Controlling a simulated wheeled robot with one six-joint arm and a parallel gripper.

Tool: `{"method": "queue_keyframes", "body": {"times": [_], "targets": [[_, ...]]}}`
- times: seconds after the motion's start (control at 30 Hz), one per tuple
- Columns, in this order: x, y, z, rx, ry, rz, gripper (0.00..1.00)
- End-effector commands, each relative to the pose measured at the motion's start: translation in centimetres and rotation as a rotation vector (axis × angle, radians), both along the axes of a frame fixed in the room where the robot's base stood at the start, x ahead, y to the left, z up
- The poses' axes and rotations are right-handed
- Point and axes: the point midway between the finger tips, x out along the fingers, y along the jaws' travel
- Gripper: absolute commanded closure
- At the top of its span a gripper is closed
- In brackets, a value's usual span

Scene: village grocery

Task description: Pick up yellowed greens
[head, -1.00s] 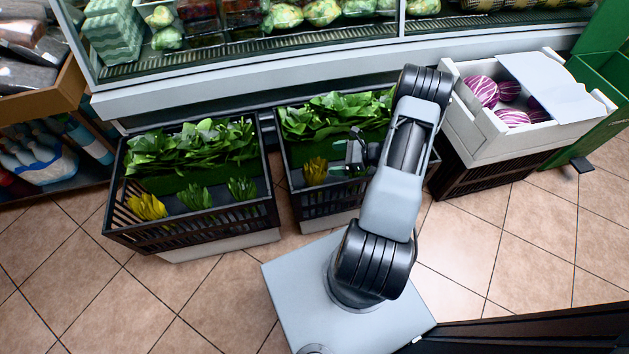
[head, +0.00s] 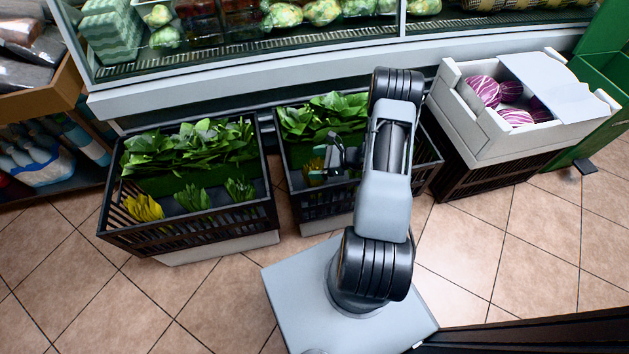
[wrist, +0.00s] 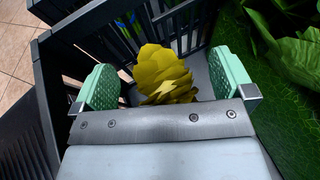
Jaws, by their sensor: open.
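In the wrist view, a bunch of yellowed greens (wrist: 163,72) stands in a dark slatted crate (wrist: 95,22). My gripper (wrist: 160,88) is open, with one green pad to the left of the bunch and one to the right. The bunch shows between the pads, and its lower part is hidden by my gripper's body. In the head view, my gripper (head: 331,160) is over the front left of the middle crate (head: 300,205), and the yellow bunch there (head: 313,166) is partly covered by it. Another yellow bunch (head: 143,208) stands in the left crate (head: 185,235).
Green leafy bunches (head: 190,150) fill the back of the left crate, with small green bunches (head: 240,189) in front. More greens (head: 322,113) fill the middle crate's back. A white crate (head: 470,130) with purple vegetables stands at right. The slatted crate walls are close to my gripper.

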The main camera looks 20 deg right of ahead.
Motion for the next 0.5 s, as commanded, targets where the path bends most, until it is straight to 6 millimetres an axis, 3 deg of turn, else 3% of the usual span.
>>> {"method": "queue_keyframes", "body": {"times": [0.07,0.5], "targets": [[-0.01,-0.01,0.02,0.000,0.000,0.000,0.02],[-0.01,-0.02,0.02,0.000,0.000,0.000,0.44]]}}
